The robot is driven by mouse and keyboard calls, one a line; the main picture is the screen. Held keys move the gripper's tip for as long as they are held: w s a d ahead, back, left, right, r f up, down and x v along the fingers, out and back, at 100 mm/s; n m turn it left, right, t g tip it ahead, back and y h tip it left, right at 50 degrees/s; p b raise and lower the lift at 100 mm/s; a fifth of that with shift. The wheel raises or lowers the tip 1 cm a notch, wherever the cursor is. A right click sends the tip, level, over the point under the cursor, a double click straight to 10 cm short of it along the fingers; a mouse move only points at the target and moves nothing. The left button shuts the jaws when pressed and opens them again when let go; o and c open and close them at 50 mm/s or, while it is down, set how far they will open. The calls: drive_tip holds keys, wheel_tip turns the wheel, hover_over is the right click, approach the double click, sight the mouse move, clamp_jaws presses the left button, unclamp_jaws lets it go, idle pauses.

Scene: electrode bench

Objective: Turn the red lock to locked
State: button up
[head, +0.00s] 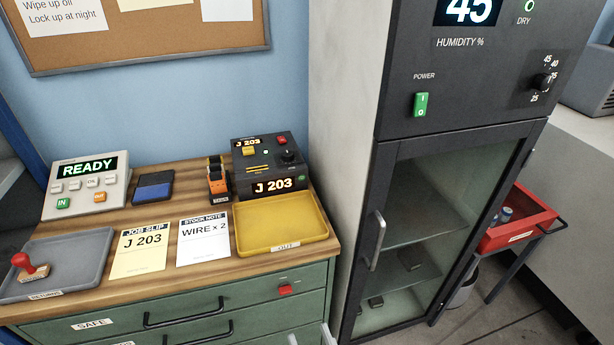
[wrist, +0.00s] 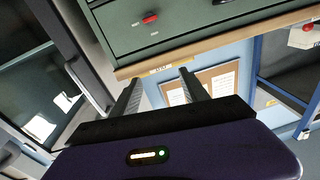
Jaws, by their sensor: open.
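The red lock (head: 285,289) is a small red knob on the green drawer front, at the upper right below the bench edge. Small marks beside it are too small to read, so I cannot tell its setting. The red lock also shows at the top of the wrist view (wrist: 150,18), where the picture is turned nearly upside down. My gripper (wrist: 160,76) is open, with two dark fingers apart and nothing between them. In the wrist view the lock lies beyond the fingertips, apart from them.
The green drawer cabinet (head: 100,338) has dark bar handles (head: 187,314) left of the lock. A yellow tray (head: 322,237) sits above at the bench edge. The dark cabinet (head: 440,150) stands right, its door handle (head: 376,240) sticking out. A grey tray (head: 95,250) holds a red stamp (head: 30,268).

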drive_tip(key=s+d+r+m+g+h, duration=0.1)
drive_tip(key=s+d+r+h, duration=0.1)
drive_tip(key=s+d+r, duration=0.35)
drive_tip(key=s+d+r+h, duration=0.1)
drive_tip(key=s+d+r, duration=0.2)
drive_tip(key=s+d, duration=0.5)
drive_tip(key=s+d+r+m+g+h, duration=0.15)
drive_tip(key=s+d+r, duration=0.25)
drive_tip(key=s, duration=0.5)
drive_tip(key=m+t+y+b, duration=0.3)
drive_tip(key=m+y+b, duration=0.2)
drive_tip(key=m, duration=0.8)
approach(286, 293)
drive_tip(key=s+d+r, duration=0.4)
drive_tip(key=s+r, duration=0.3)
drive_tip(key=r, duration=0.2)
drive_tip(key=shift+w+a+f+m+g+h+b, duration=0.1)
drive_tip(key=shift+w+a+f+m+h, duration=0.2)
drive_tip(key=shift+w+a+f+m, duration=1.85)
drive_tip(key=shift+w+a+f+m+g+h+b, duration=0.15)
drive_tip(key=shift+w+a+f+m+h, duration=0.25)
drive_tip(key=shift+w+m, duration=3.3)
drive_tip(key=shift+w+a+f+m+g+h+b, duration=0.2)
drive_tip(key=shift+w+a+f+m, duration=1.05)
drive_tip(key=shift+m, duration=3.05)
